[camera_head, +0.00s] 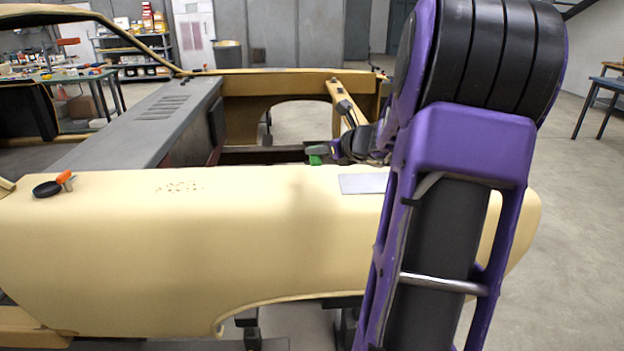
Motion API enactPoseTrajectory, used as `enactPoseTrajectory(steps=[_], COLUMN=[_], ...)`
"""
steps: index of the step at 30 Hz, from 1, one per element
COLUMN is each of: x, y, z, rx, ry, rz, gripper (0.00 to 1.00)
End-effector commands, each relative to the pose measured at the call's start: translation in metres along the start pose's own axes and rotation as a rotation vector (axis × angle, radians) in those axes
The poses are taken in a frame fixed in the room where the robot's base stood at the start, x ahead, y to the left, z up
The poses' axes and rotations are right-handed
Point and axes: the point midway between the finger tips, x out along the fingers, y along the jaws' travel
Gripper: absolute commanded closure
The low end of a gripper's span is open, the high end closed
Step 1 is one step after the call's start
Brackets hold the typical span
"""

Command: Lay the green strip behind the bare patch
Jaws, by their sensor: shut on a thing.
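My gripper (332,152) is shut on the green strip (317,155), which shows as a small green piece at the jaws, just beyond the far edge of the cream fender. How much of the strip is hidden by the jaws, I cannot tell. A flat grey rectangle, which looks like the bare patch (361,184), lies on top of the cream fender (270,215). It is nearer to me and to the right of the strip. My arm hides its right end.

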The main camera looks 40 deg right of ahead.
Motion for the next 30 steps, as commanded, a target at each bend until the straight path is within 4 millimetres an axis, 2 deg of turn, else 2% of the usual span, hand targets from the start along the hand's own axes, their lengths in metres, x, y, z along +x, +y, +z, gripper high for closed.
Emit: enactPoseTrajectory(steps=[1,3,8,15,27,28,30], x=[0.006,0.011,0.017,0.03,0.033,0.032,0.032], y=[0.0,0.0,0.0,0.001,0.001,0.001,0.001], z=[-0.014,-0.024,-0.038,-0.067,-0.073,-0.072,-0.072], rx=[0.007,0.005,0.003,0.003,0.0,0.0,0.0], ry=[0.002,0.001,0.001,0.001,0.0,0.0,0.0], rz=[0.001,0.001,0.0,0.001,0.001,0.0,0.0], gripper=[1.0,1.0,1.0,1.0,1.0,0.72,0.59])
